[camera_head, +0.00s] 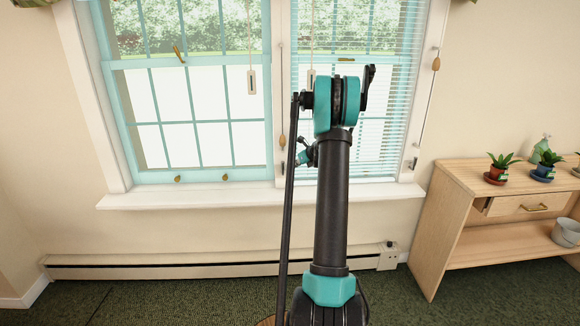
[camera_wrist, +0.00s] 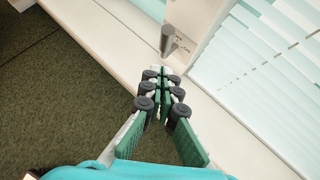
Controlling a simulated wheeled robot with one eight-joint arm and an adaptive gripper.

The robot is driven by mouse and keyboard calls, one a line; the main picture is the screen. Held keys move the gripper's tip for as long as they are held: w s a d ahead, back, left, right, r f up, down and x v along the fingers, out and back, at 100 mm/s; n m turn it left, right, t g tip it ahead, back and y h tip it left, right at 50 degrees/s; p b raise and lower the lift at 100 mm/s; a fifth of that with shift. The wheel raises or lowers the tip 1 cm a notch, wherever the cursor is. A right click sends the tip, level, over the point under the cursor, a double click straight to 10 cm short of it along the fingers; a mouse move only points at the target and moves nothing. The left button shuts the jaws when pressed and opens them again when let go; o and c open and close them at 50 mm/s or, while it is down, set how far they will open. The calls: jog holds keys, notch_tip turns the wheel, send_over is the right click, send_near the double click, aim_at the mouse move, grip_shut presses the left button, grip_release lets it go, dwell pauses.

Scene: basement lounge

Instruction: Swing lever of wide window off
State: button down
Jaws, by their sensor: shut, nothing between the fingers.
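The wide window (camera_head: 190,100) fills the back wall, with teal sashes and a white frame; its right part is behind my arm. In the wrist view, a short grey lever (camera_wrist: 167,40) stands on the white frame at the window's lower edge, beside small dark lettering. I cannot read the lettering surely or tell the lever's setting. My gripper (camera_wrist: 160,82) is shut and empty, its fingertips a little short of the lever and apart from it in the picture.
A white sill (camera_head: 190,197) runs below the window, with a baseboard heater (camera_head: 210,266) under it. White blinds (camera_wrist: 262,55) hang on the right. A wooden shelf table (camera_head: 446,205) with potted plants (camera_head: 498,168) stands at right. Green carpet (camera_head: 180,304) is clear at front left.

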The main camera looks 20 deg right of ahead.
jog(key=a+r+v, duration=0.1)
jog(key=v, duration=0.8)
jog(key=s+a+n+g+h, duration=0.1)
jog(key=s+a+n+g, duration=0.2)
jog(key=s+a+n, duration=1.35)
jog(key=s+a+f+n+h, duration=0.1)
jog(key=s+a+f+n, duration=0.1)
jog(key=s+n, duration=0.3)
jog(key=s+a+f+n+g+h, duration=0.1)
jog(key=s+a+f+n, duration=0.2)
jog(key=s, duration=1)
jog(key=s+a+f+n, duration=0.2)
jog(key=s+f+n, duration=0.2)
jog(key=s+n, duration=0.4)
jog(key=shift+s+a+g+h, duration=0.4)
jog(key=shift+s, duration=0.05)
